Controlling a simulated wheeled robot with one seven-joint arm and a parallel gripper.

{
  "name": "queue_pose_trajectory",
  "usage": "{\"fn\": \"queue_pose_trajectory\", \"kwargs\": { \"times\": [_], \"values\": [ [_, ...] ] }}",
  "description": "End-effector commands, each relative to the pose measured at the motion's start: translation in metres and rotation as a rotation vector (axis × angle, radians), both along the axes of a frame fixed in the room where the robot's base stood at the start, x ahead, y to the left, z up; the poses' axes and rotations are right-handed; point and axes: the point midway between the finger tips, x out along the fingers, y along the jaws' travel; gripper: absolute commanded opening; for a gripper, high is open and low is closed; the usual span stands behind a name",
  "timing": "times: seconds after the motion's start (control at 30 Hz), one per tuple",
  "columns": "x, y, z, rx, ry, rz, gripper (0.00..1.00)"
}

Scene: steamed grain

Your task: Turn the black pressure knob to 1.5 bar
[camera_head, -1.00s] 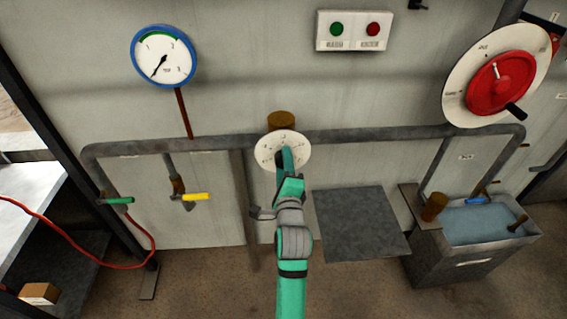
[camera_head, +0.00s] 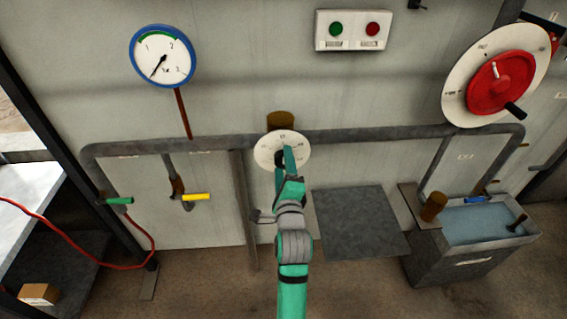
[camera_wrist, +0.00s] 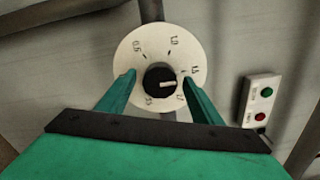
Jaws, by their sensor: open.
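The black pressure knob (camera_wrist: 158,78) sits in the middle of a round white dial (camera_wrist: 137,47), seen in the wrist view. Its white pointer mark faces right, slightly below the 1.5 label as it appears there. My gripper (camera_wrist: 159,76) is open, with one green finger on each side of the knob and a gap on both sides. In the head view the dial (camera_head: 265,152) is on the pipe, and my gripper (camera_head: 286,152) is in front of it, hiding the knob. A blue-rimmed pressure gauge (camera_head: 162,43) hangs at upper left, its needle pointing down-left.
A grey pipe (camera_head: 370,136) runs along the wall. A green-and-red button box (camera_head: 354,31) is above, and a red wheel (camera_head: 500,82) at upper right. Yellow (camera_head: 196,197) and green (camera_head: 119,201) valve handles are at left. A grey plate (camera_head: 360,225) and water tank (camera_head: 470,262) are at right.

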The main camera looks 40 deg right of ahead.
Motion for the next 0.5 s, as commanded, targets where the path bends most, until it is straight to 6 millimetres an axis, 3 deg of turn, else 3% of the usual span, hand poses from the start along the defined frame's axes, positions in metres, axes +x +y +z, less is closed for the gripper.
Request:
{"fn": "queue_pose_trajectory", "kwargs": {
  "times": [0.5],
  "values": [
    [-0.072,0.043,-0.001,-0.001,0.003,0.000,0.60]
  ]
}}
